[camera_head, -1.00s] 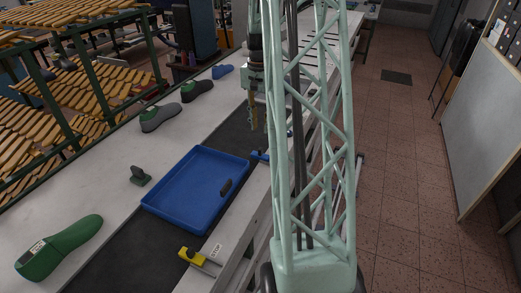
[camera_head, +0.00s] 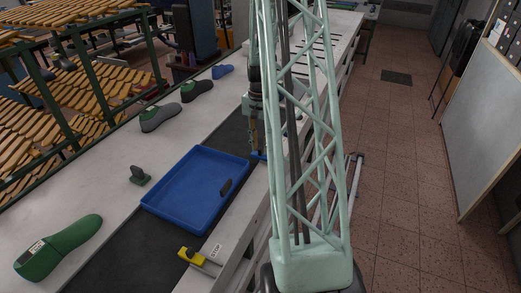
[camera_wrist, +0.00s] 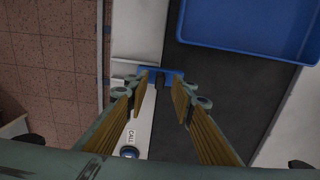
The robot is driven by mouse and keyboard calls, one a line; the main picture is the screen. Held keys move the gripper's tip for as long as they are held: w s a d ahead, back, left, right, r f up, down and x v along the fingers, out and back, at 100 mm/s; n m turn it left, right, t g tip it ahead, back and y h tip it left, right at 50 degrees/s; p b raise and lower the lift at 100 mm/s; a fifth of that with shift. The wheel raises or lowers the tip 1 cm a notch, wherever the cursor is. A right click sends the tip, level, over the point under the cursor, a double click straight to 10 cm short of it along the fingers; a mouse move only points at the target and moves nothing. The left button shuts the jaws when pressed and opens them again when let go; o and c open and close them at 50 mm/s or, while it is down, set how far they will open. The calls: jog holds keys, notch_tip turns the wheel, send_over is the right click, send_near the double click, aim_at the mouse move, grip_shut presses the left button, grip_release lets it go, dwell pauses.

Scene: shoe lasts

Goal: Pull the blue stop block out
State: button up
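The blue stop block (camera_wrist: 150,72) shows in the wrist view just beyond my fingertips, at the edge of the dark belt. In the head view only a small part of the blue stop block (camera_head: 262,157) shows, by the far right corner of the blue tray. My gripper (camera_wrist: 161,84) is open, its two wood-coloured fingers apart with a gap between the tips. The tips are close to the block; I cannot tell whether they touch it. In the head view my gripper (camera_head: 254,149) points down over the block, partly hidden by my green lattice column.
The blue tray (camera_head: 158,207) lies on the dark belt, with a small dark piece inside. A yellow block (camera_head: 191,255) sits near a STOP label. A CALL button (camera_wrist: 129,153) is near my fingers. Shoe lasts, including a green one (camera_head: 60,247), stand along the left bench.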

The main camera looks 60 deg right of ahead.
jog(key=shift+f, duration=0.85)
jog(key=shift+c, duration=0.3)
grip_shut()
